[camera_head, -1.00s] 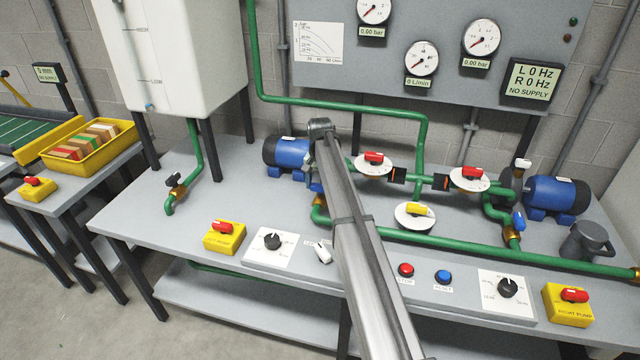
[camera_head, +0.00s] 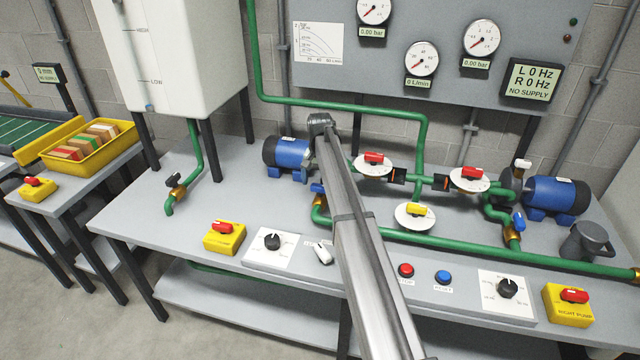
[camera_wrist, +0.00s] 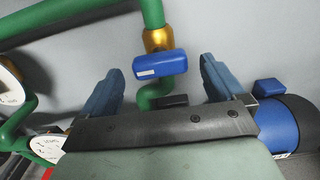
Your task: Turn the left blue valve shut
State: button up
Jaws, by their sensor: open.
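The left blue valve handle (camera_head: 318,188) shows in the head view just left of my arm, above the bend of the green pipe, partly hidden by the arm. In the wrist view the blue handle (camera_wrist: 160,64) lies crosswise over the green pipe, by a brass fitting (camera_wrist: 157,40). My gripper (camera_wrist: 161,66) is open, with one blue-grey finger on each side of the handle. A gap shows between the handle and both fingers in the picture; I cannot tell the depth. In the head view my arm hides the gripper.
The left blue pump (camera_head: 288,158) stands behind the valve and shows at the right in the wrist view (camera_wrist: 285,125).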

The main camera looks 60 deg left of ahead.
aim_at(320, 185)
notch_tip(320, 185, up, 12)
jog(key=shift+r, duration=0.15)
dwell(0.3)
dwell(0.4)
